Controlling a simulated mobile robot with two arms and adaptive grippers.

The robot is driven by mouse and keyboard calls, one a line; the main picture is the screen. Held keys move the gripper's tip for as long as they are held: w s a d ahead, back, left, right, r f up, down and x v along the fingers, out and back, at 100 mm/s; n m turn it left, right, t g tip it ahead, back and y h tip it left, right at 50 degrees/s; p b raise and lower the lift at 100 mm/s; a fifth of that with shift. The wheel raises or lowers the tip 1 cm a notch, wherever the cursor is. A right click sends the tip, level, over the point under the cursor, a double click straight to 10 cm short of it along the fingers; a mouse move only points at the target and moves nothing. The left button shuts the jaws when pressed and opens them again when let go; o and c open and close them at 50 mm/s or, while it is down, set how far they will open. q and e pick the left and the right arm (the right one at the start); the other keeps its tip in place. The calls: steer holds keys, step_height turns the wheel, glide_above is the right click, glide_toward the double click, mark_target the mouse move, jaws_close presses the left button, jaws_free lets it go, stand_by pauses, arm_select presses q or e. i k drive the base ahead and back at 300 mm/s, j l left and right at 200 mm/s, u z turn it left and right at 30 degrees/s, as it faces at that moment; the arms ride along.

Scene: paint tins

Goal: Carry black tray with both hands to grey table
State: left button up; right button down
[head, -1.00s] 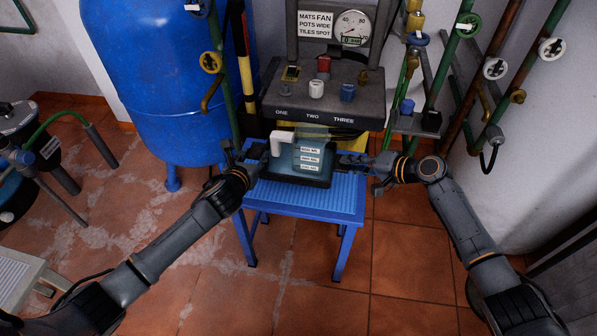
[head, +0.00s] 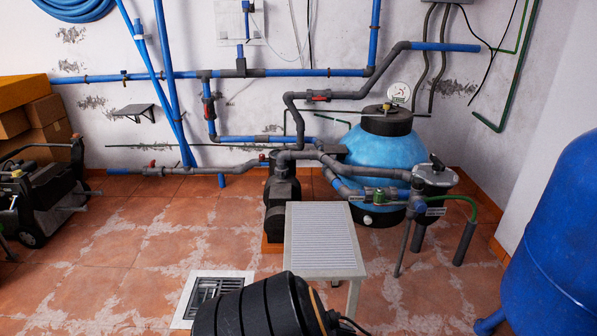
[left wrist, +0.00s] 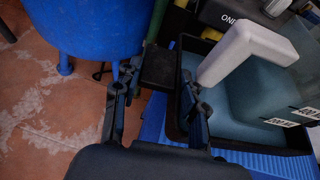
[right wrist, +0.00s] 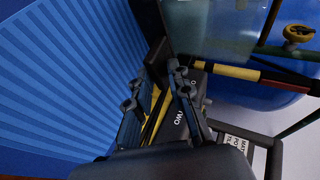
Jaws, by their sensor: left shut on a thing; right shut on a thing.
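The black tray (left wrist: 173,112) shows in the left wrist view over the ribbed blue table, with a clear container holding bluish contents in it. I cannot tell whether the tray touches the table. My left gripper (left wrist: 158,76) is shut on the tray's black handle at its left end. In the right wrist view my right gripper (right wrist: 157,72) is shut on the handle at the other end; part of the tray (right wrist: 150,18) shows there. The grey table (head: 325,238), light and ribbed with a bare top, stands at centre in the head view. The tray and both grippers are outside the head view.
The blue table (right wrist: 60,85) lies below the tray. A floor drain (head: 212,296) is left of the grey table. A pump (head: 282,200) and a light-blue tank (head: 385,160) with pipes stand behind it. A large blue tank (head: 560,230) is at right.

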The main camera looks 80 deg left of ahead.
mark_target(320, 225)
steer(key=u, duration=1.25)
steer(key=i+j+u, duration=0.15)
steer(key=u, duration=0.3)
steer(key=i+u, duration=0.2)
steer(key=u, duration=0.25)
steer(key=i+j, duration=0.1)
steer(key=i, duration=0.5)
